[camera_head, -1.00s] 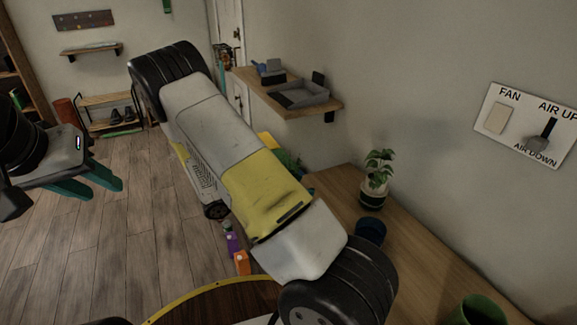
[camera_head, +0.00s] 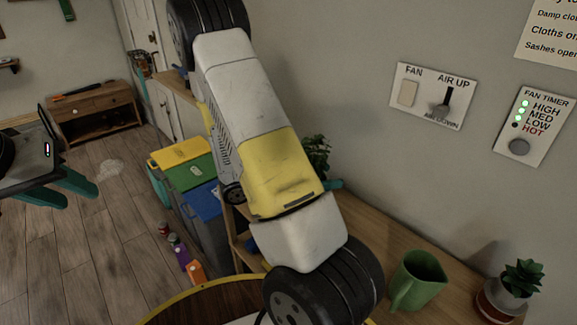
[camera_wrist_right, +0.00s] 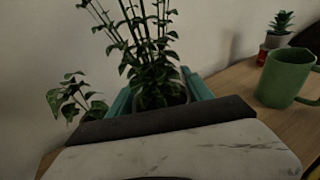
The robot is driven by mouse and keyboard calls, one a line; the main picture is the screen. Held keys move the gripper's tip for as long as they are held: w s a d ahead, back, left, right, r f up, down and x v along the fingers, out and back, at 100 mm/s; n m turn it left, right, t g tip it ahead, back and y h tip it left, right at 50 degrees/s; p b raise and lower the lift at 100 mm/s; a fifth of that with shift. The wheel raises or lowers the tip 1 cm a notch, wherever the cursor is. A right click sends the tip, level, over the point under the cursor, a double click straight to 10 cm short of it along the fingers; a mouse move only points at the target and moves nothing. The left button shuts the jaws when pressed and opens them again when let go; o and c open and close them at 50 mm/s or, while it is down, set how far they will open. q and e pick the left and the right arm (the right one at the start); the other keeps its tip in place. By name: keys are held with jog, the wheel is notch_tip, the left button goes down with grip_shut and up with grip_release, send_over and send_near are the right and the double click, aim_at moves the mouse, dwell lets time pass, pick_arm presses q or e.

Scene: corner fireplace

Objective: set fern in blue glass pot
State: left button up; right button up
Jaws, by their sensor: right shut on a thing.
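My right gripper (camera_wrist_right: 160,98) is shut on a leafy green plant, likely the fern (camera_wrist_right: 150,45), with its teal fingers on either side of the plant's dark base. In the head view the fern's leaves (camera_head: 316,150) show just behind my right arm, with a teal finger (camera_head: 333,184) below them. The arm hides most of that gripper. The blue glass pot is not visible now; my arm may cover it. My left gripper (camera_head: 68,190) is empty at the far left, over the floor, its two teal fingers apart.
A wooden shelf (camera_head: 400,245) along the wall holds a green mug (camera_head: 417,280) and a small potted succulent (camera_head: 515,285). Another small plant (camera_wrist_right: 75,97) is left of the fern. Bins (camera_head: 190,180) and bottles (camera_head: 182,258) stand on the floor. A round yellow-rimmed table edge is below.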

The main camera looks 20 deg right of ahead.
jog(key=shift+s+d+f, duration=0.15)
jog(key=shift+s+d, duration=0.05)
jog(key=shift+f, duration=2.95)
jog(key=shift+f, duration=0.6)
jog(key=o, duration=1)
jog(key=shift+o, duration=0.2)
